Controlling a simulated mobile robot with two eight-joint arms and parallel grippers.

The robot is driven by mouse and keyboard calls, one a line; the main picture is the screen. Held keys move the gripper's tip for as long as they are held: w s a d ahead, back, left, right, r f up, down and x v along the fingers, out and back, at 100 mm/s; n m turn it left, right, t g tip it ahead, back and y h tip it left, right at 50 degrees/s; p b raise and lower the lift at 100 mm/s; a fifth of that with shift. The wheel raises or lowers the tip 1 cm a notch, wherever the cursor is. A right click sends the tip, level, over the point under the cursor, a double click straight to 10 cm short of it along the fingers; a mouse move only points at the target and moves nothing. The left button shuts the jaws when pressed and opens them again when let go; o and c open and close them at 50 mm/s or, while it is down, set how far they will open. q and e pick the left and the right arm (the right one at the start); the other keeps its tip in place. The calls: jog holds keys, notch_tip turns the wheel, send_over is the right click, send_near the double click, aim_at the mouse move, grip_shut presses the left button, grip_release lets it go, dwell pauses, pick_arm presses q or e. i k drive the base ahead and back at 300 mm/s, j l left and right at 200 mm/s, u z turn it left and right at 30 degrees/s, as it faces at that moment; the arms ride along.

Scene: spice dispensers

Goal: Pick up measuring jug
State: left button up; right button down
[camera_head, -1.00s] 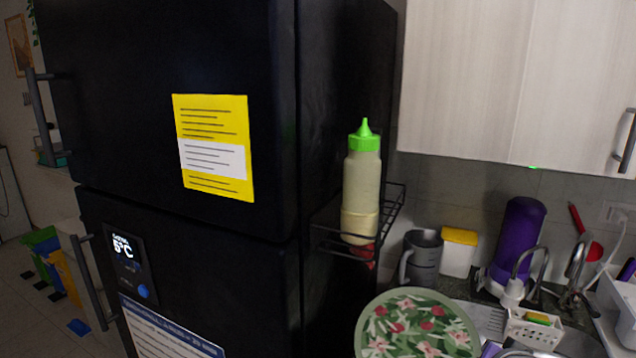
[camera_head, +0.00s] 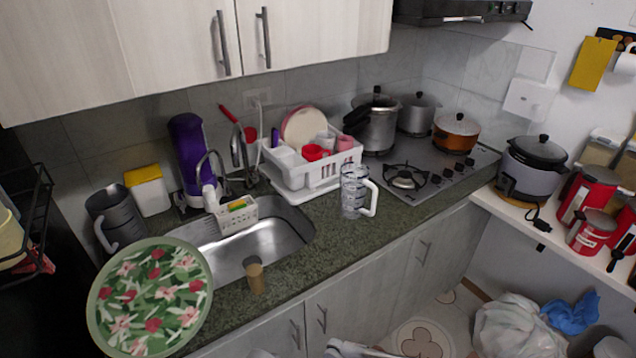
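The measuring jug (camera_head: 354,191) is clear with dark markings and a white handle on its right side. It stands upright on the dark green countertop, near the front edge, right of the sink and in front of the white dish rack. Nothing is touching it from above. Neither of my grippers can be made out in the head view. Pale parts show at the bottom edge, but I cannot tell what they are.
A sink (camera_head: 262,240), a small brown cup (camera_head: 255,277) and a floral round tray (camera_head: 150,300) lie left of the jug. The dish rack (camera_head: 310,170) is behind it. The stove (camera_head: 425,165) with pots is to the right. A grey pitcher (camera_head: 112,215) stands far left.

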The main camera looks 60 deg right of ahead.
aim_at(355, 182)
jog(key=z, duration=2.4)
jog(key=u, duration=1.2)
jog(key=z, duration=1.2)
jog(key=u, duration=0.6)
jog(key=l+u, duration=0.35)
jog(key=i+l+u, duration=0.1)
jog(key=l+u, duration=0.45)
jog(key=u, duration=0.15)
